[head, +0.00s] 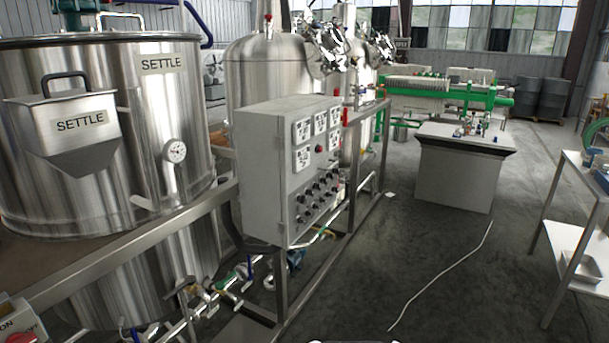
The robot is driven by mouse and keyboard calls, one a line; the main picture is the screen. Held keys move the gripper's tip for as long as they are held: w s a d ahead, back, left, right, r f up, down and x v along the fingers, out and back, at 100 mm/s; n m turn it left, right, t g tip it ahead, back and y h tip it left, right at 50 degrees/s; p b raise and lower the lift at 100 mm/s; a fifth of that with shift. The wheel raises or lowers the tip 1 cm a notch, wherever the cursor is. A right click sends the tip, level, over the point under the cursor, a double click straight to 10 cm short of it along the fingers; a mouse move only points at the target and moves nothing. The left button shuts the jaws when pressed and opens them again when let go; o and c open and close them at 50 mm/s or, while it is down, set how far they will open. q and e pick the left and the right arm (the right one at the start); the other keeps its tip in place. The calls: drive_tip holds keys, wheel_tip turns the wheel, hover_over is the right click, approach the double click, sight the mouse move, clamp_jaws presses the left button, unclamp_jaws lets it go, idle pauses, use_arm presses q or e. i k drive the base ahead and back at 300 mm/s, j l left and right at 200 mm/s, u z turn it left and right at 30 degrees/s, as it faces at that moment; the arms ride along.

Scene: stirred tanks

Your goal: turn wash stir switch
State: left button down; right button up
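A grey control box (258,180) is mounted on the metal frame at the middle of the head view. Its front, turned to the right, carries several white square dials (303,131) at the top and a red button (319,148) below them. Rows of small black knobs (313,191) sit on its lower half. The labels are too small to read, so I cannot tell which knob is the wash stir switch or how it is set. Neither of my grippers is in view.
A steel tank marked SETTLE (150,120) stands at the left, with more steel tanks (250,75) behind the box. A grey cabinet (455,175) and a table (570,200) stand at the right. A pale hose (440,277) lies on the otherwise open floor.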

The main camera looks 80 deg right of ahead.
sight(302, 199)
drive_tip(key=z, duration=2.5)
